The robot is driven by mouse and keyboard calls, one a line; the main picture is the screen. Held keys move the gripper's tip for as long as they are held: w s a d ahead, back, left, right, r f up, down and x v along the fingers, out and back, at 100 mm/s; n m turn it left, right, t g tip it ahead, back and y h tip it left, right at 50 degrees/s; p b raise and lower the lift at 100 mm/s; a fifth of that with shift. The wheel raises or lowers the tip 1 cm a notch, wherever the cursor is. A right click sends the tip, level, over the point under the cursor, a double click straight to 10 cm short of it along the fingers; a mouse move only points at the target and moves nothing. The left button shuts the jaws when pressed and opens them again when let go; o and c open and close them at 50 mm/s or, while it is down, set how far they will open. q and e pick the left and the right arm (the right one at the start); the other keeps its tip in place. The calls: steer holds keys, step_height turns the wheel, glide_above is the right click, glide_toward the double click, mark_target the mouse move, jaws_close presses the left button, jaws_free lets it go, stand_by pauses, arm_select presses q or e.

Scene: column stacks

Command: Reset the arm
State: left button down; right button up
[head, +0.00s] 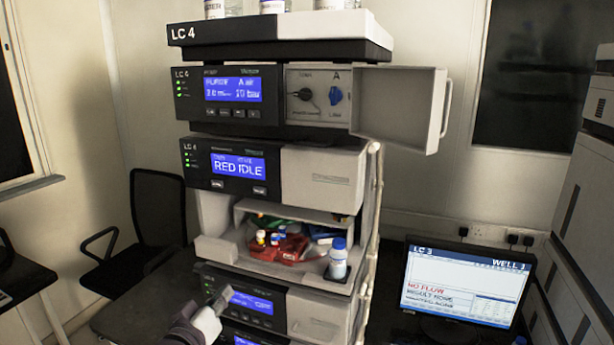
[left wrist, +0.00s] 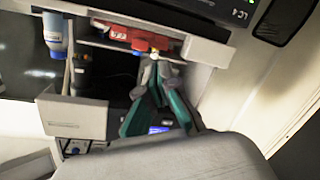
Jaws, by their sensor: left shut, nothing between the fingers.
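My left gripper (head: 221,299) is low in the head view, in front of the lower modules of the LC 4 stack (head: 312,193). Its fingertips are together and hold nothing. In the left wrist view the gripper (left wrist: 155,75) has its dark and green fingers meeting near the middle, with the stack's open bay behind them. I cannot tell whether the fingertips touch the stack. My right gripper is not in view.
The open bay holds red items (head: 280,247), small vials, and a white bottle with a blue cap (head: 338,262) at its right. Above, a module door (head: 402,105) stands open to the right. A monitor (head: 466,285) is at the right, a black chair (head: 158,210) at the left.

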arm_select(q)
steer(key=s+f+m+g+y, duration=0.25)
steer(key=s+f+g, duration=0.35)
steer(key=s+f, duration=0.85)
steer(key=s+a+f+m+g+y, duration=0.1)
steer(key=s+a+f+m+g, duration=0.2)
steer(key=s, duration=0.7)
steer(key=s+f+g, duration=0.3)
steer(key=s+f, duration=0.2)
steer(key=s, duration=0.4)
step_height(320, 180, down, 30)
steer(key=s+g+b, duration=0.2)
steer(key=b, duration=0.3)
steer(key=s+a+f+g+b, duration=0.1)
steer(key=s+a+f+b, duration=0.2)
steer(key=s+f, duration=1.4)
step_height(320, 180, down, 4)
steer(key=shift+r+m, duration=0.1)
steer(key=shift+m, duration=0.25)
